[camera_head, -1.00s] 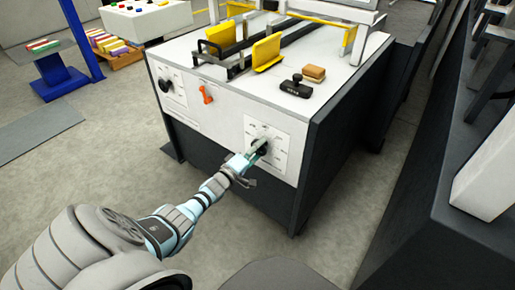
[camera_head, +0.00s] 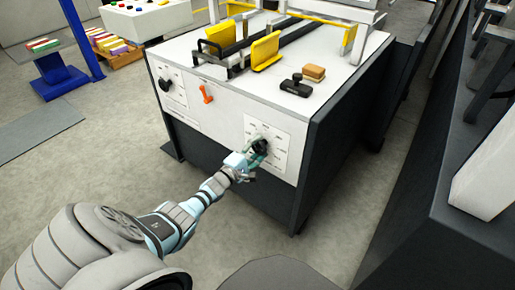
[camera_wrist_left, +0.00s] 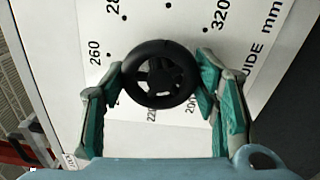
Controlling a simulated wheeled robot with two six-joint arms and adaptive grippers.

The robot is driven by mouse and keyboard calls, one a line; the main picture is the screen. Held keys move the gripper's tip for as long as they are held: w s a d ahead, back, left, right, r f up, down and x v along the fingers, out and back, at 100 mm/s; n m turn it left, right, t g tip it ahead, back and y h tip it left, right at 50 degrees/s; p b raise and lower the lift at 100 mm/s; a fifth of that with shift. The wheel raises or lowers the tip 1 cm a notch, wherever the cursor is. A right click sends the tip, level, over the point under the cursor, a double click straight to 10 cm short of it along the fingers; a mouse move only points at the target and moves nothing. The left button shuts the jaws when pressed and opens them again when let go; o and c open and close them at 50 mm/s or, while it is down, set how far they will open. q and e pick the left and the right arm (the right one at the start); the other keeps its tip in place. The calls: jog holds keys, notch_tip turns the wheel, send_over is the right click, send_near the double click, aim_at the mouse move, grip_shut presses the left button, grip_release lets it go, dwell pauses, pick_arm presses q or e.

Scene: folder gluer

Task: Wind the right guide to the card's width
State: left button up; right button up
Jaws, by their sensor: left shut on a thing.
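The guide handwheel, a black knob (camera_wrist_left: 160,74), sits on a white dial plate (camera_head: 281,137) with mm marks on the machine's front. My left gripper (camera_head: 257,150) is shut on this knob; in the left wrist view its green-padded fingers (camera_wrist_left: 155,100) lie on both sides of the rim. The marks 200, 220, 260 and 320 show around the knob; a pointer cannot be made out. On the machine top stand two yellow guides, the right one (camera_head: 265,51) and the left one (camera_head: 221,35). My right gripper is not in view.
A second black knob (camera_head: 166,84) and an orange lever (camera_head: 207,94) are on the same front panel. A black tool (camera_head: 296,86) and a brown block (camera_head: 314,72) lie on the machine top. The floor in front is clear.

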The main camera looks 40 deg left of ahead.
pick_arm(q)
jog(key=shift+f, duration=0.1)
jog(key=o, duration=1.2)
jog(key=shift+c, duration=0.2)
jog(key=s, duration=1.2)
jog(key=shift+d, duration=0.15)
